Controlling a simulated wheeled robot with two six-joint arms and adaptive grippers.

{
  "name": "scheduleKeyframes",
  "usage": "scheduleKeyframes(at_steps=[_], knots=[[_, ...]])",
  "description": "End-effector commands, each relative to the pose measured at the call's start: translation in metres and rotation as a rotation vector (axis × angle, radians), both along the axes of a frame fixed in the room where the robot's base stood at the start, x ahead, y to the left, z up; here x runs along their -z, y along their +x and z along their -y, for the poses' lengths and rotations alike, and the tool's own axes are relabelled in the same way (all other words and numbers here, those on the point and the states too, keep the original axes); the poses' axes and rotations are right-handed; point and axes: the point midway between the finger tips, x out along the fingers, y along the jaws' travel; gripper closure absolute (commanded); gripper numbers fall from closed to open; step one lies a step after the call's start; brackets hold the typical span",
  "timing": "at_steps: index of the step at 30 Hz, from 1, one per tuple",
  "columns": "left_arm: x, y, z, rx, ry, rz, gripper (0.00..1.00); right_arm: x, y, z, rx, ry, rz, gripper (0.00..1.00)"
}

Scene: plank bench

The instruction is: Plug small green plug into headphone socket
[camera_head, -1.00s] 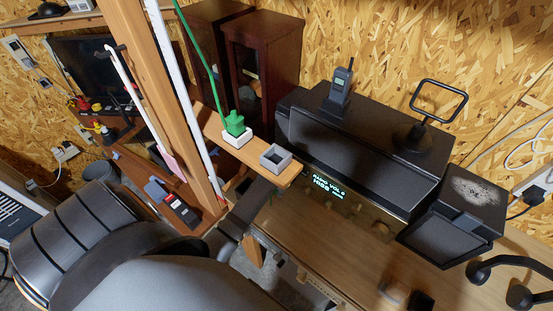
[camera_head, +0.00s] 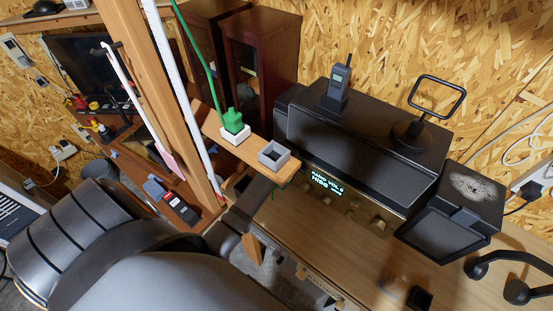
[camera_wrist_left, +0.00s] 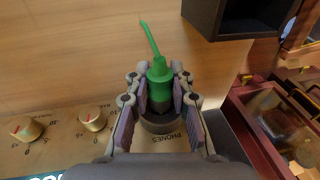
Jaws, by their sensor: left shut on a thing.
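In the left wrist view a small green plug (camera_wrist_left: 160,72) with a thin green cord stands between the fingers of my left gripper (camera_wrist_left: 158,92), which is shut on it. Right by the plug's dark lower end is a dark round headphone socket (camera_wrist_left: 160,124), with the word PHONES beside it. The fingers hide the plug's tip, so I cannot tell whether it is inside the socket or just in front of it. In the head view my left gripper (camera_head: 268,190) is mostly hidden below the small wooden shelf. My right gripper is not in view.
The wooden shelf (camera_head: 252,152) carries a larger green plug (camera_head: 233,119) in a white holder and an empty grey square holder (camera_head: 273,156). The radio front (camera_head: 352,203) has several knobs and a lit display. A black speaker box (camera_head: 445,235) stands to its right.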

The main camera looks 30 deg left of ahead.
Motion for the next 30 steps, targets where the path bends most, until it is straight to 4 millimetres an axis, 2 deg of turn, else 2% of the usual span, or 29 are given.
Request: scheduleKeyframes(at_steps=[21,22,27,30], knots=[[0.000,0.018,0.001,0.000,0.000,0.001,1.00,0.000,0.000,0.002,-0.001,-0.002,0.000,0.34],[0.000,0.018,0.002,0.000,0.000,0.001,0.77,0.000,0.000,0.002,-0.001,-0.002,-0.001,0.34],[0.000,0.018,0.002,0.000,0.000,0.001,0.54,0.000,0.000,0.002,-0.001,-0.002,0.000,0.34],[0.000,0.018,0.002,0.000,0.000,0.001,0.52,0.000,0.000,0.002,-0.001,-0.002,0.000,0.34]])
